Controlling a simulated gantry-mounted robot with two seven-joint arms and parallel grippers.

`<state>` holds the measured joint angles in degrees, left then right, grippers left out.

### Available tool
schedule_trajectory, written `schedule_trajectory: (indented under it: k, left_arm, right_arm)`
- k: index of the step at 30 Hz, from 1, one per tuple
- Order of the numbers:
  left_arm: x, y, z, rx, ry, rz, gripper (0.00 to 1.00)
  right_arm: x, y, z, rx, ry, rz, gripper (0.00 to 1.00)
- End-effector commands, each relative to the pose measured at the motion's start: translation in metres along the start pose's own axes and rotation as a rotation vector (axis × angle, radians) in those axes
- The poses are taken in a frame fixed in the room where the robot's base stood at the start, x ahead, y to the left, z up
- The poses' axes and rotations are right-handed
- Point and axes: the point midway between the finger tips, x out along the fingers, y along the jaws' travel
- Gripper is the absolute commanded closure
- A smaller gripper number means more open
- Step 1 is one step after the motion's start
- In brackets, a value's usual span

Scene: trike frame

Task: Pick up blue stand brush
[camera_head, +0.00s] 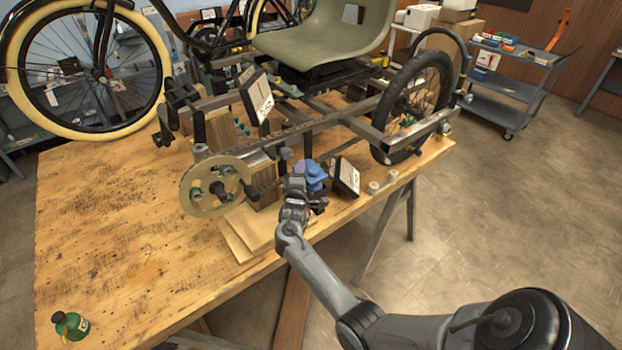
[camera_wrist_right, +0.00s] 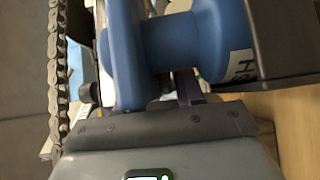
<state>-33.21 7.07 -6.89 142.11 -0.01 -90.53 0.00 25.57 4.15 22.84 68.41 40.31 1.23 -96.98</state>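The blue stand brush (camera_head: 314,174) is on the workbench beneath the trike frame, among wooden blocks and a black box. In the right wrist view the blue body (camera_wrist_right: 180,45) fills the upper middle, very close to the camera, with part of a white label at its right. My right gripper (camera_head: 298,184) is right at the brush's near side. In the wrist view the dark gripper body spans the bottom and the brush lies just beyond it. The fingertips are mostly hidden, so I cannot tell whether they grip it. My left gripper is not in view.
A drive chain (camera_wrist_right: 56,70) runs close on the left in the wrist view. A black box with a white label (camera_head: 346,177) stands right of the brush. The chainring (camera_head: 214,187) is to its left.

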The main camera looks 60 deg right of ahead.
Motion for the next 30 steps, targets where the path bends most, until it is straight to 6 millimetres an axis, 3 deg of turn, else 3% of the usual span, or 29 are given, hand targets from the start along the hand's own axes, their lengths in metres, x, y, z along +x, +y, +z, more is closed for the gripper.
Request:
schedule_trajectory:
  k: [1, 9, 20, 30]
  left_arm:
    - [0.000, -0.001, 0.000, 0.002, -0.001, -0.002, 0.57]
    - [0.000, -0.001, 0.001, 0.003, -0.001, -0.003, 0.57]
    - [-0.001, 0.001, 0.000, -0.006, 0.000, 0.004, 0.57]
    - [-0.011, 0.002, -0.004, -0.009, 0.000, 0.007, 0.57]
  right_arm:
    - [0.000, 0.000, 0.000, 0.000, 0.000, 0.000, 0.63]
    - [0.000, 0.000, 0.000, 0.000, 0.000, 0.000, 1.00]
    - [0.000, 0.004, 0.000, 0.000, 0.000, 0.002, 1.00]
    - [0.000, 0.039, 0.000, 0.000, 0.000, 0.004, 1.00]
